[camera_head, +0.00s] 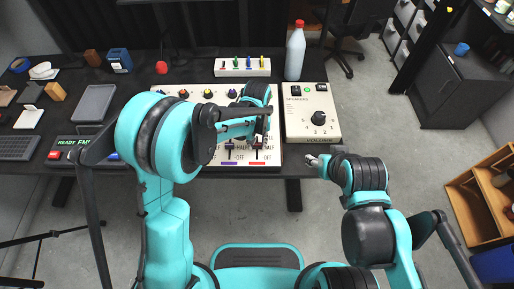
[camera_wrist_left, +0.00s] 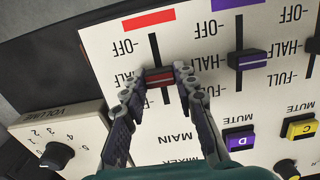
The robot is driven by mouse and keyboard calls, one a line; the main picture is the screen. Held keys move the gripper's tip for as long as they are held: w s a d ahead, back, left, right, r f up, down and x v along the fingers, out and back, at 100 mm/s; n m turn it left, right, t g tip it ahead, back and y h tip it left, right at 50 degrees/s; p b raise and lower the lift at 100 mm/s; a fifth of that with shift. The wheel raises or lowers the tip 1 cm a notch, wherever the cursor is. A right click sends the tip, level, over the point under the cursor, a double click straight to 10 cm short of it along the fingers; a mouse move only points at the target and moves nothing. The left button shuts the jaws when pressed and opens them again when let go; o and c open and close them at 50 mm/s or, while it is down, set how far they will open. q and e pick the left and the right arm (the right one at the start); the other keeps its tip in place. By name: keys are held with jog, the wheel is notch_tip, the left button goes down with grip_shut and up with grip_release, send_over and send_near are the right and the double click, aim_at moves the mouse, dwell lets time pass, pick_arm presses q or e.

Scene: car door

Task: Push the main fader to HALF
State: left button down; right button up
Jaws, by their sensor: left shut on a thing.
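The main fader's red cap (camera_wrist_left: 160,79) sits on a dark slot in the white mixer panel (camera_wrist_left: 110,40), under a red bar. The cap stands about level with the HALF label, between OFF and FULL. My left gripper (camera_wrist_left: 157,82) is shut on the main fader, one finger on each side of the cap. In the head view my left gripper (camera_head: 260,137) is over the panel's right front part and partly hides the fader. My right gripper (camera_head: 314,160) hangs off the table's front edge, away from the panel; its finger gap is too small to tell.
A purple fader (camera_wrist_left: 248,61) stands beside the main one. A speaker box with a volume knob (camera_head: 318,118) is just right of the panel. A white bottle (camera_head: 295,53) and a rack of coloured plugs (camera_head: 242,67) stand behind.

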aim_at(257, 144)
pick_arm(q)
jog(key=c, duration=1.2)
grip_release()
jog(key=shift+o, duration=0.2)
jog(key=shift+r, duration=0.15)
notch_tip(257, 144, up, 12)
jog(key=shift+s+a, duration=0.1)
jog(key=s+a+r+t, duration=0.2)
jog(key=s+a+t, duration=0.1)
jog(key=s+a, duration=0.5)
jog(key=s+a+r+t, duration=0.2)
jog(key=s+a+t, duration=0.2)
jog(key=s+a, duration=0.4)
jog(key=shift+a, duration=0.8)
